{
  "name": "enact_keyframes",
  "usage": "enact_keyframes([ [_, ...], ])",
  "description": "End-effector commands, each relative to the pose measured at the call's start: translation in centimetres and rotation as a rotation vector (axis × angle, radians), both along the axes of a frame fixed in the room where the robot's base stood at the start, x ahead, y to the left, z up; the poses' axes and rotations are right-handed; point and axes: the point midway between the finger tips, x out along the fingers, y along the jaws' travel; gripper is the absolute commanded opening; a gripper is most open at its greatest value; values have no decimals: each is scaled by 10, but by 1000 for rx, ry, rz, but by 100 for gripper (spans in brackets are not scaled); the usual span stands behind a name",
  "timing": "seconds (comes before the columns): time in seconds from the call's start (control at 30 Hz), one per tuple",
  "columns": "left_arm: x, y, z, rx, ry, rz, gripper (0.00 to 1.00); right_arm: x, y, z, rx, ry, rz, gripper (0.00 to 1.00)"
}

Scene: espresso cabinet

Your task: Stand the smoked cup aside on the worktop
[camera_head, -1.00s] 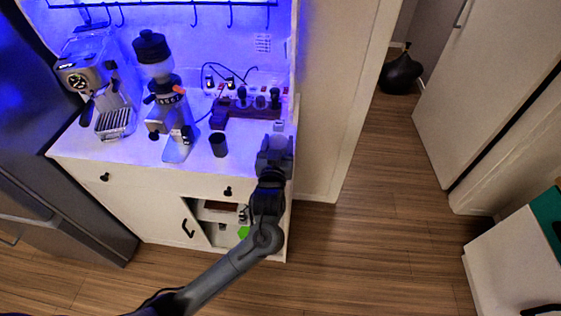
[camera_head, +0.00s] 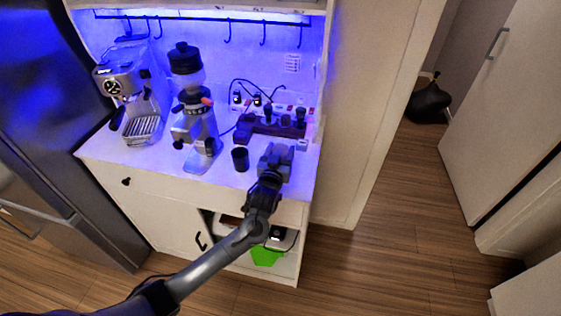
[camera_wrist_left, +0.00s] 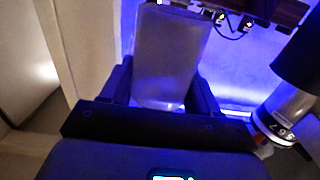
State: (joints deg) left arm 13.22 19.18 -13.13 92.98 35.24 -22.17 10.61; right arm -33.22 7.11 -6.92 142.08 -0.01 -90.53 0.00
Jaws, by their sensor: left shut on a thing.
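My left gripper (camera_head: 276,160) is over the right front part of the white worktop (camera_head: 130,154). It is shut on a grey, see-through cup, which I take as the smoked cup (camera_wrist_left: 168,58). The cup fills the space between the fingers in the left wrist view. In the head view the gripper mostly hides it, and I cannot tell whether its base touches the worktop. A dark, opaque cup (camera_head: 240,159) stands upright on the worktop just left of the gripper. My right gripper is not in view.
A coffee grinder (camera_head: 194,125) and an espresso machine (camera_head: 130,100) stand to the left. A dark wooden rack (camera_head: 270,128) with tampers and a power strip lie behind the gripper. The worktop's right edge is close to the gripper. A green thing (camera_head: 267,256) sits in the open shelf below.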

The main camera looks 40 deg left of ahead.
Motion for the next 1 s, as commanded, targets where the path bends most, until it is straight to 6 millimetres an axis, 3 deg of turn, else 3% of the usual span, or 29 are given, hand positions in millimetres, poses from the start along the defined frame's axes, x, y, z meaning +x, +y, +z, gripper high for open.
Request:
enact_keyframes([
  [0.4, 0, 0, -40, 1, 2, -1, 30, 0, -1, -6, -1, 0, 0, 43],
  [0.83, 0, 0, -44, 0, 1, -1, 30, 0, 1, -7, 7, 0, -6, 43],
  [0.87, 0, 0, -44, 0, 0, -1, 64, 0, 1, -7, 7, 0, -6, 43],
  [1.0, 0, 0, -44, 0, 1, -1, 85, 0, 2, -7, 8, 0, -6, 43],
])
